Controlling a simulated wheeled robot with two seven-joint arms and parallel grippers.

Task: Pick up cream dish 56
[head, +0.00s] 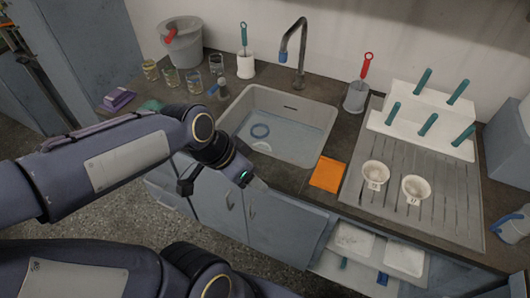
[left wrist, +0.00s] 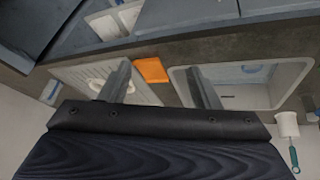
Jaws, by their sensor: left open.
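Two small cream dishes, a left one (head: 375,174) and a right one (head: 415,189), stand apart on the grey drainboard right of the sink in the head view. Each has a dark number on its front, too small to read, so I cannot tell which is 56. My left gripper (head: 258,186) is in front of the sink near the counter's front edge, well left of the dishes. In the left wrist view its two fingers (left wrist: 160,88) are apart with nothing between them. A pale dish (left wrist: 97,85) shows there, partly hidden by a finger. My right gripper is out of view.
The sink (head: 235,105) holds a blue ring. An orange cloth (head: 327,173) lies between sink and drainboard (head: 450,205). A white rack (head: 415,125) with several teal-handled pegs stands behind the dishes. An open drawer (head: 352,268) with white trays juts out below the counter.

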